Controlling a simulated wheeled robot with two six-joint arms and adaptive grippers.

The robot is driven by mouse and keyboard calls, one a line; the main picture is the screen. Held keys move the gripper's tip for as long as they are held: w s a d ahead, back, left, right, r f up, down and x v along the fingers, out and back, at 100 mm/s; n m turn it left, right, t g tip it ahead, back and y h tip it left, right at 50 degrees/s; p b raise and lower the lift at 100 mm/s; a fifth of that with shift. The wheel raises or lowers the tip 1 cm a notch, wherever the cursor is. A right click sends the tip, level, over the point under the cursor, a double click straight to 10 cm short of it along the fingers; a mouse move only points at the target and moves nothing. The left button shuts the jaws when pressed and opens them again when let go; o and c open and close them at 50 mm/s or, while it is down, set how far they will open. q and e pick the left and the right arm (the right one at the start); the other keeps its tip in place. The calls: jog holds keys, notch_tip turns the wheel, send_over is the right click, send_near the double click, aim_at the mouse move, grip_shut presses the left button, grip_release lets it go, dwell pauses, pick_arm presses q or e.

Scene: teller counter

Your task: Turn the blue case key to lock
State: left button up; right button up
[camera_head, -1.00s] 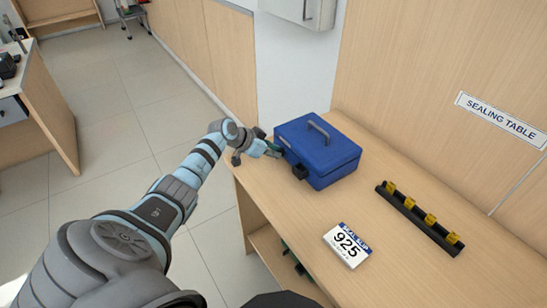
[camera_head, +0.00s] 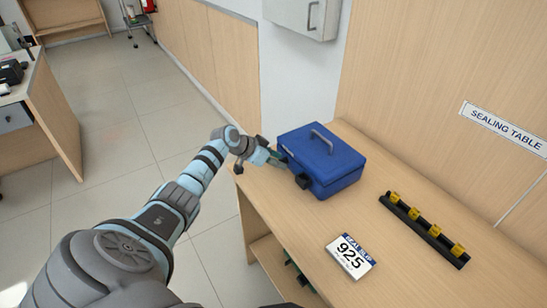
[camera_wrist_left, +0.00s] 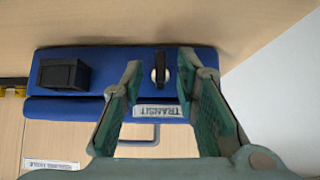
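The blue case (camera_head: 335,165) with a grey top handle stands closed at the table's left end. In the left wrist view, its blue front (camera_wrist_left: 110,65) carries a TRANSIT label (camera_wrist_left: 157,111). The key (camera_wrist_left: 158,68), with a dark grip on a round silver lock, sits in that front. My left gripper (camera_head: 281,160) is at this side of the case. In the left wrist view its green-padded fingers (camera_wrist_left: 160,68) are apart, one on each side of the key; contact cannot be told. A green and dark part (camera_head: 292,264), possibly my right gripper, is mostly hidden below the table edge.
A black block (camera_wrist_left: 63,74) juts from the case front beside the key. A white 925 card (camera_head: 349,257) and a black rack with yellow pieces (camera_head: 425,230) lie on the wooden table (camera_head: 400,275). A wall stands behind, with a SEALING TABLE sign (camera_head: 504,130).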

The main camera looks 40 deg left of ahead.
pick_arm(q)
jog(key=v, duration=1.1)
jog(key=shift+s+r, duration=0.3)
jog(key=shift+s+a+f, duration=0.1)
